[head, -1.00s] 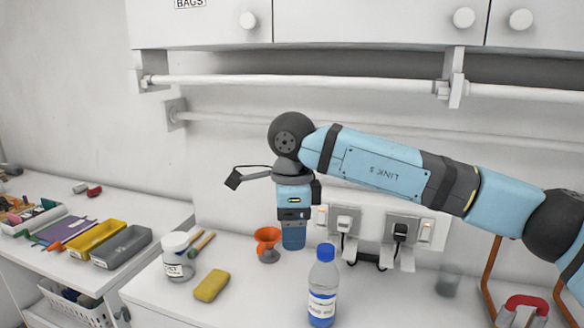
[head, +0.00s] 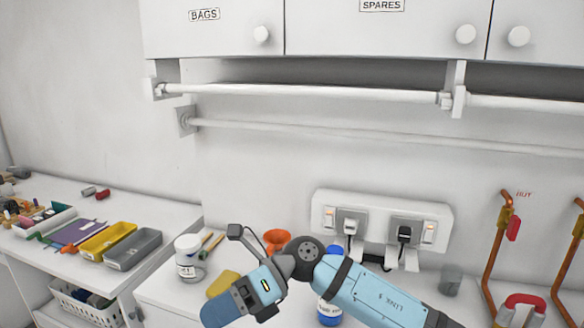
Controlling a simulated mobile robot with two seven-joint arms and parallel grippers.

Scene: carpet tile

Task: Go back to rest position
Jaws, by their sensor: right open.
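My right arm, blue with dark joints, comes in from the bottom right. Its gripper (head: 214,314) points down and left at the bottom of the head view, in front of the counter. It is open, and no object shows in it; the fingers are small and close to the frame's bottom edge. My left gripper is not in view.
On the counter, a white jar (head: 188,262), a yellow sponge (head: 222,283), an orange funnel (head: 276,240) and a blue-capped bottle (head: 329,313) stand close behind my arm, partly hidden. Wall sockets (head: 381,228) and copper pipes (head: 497,245) are behind. Cabinets (head: 380,30) hang above.

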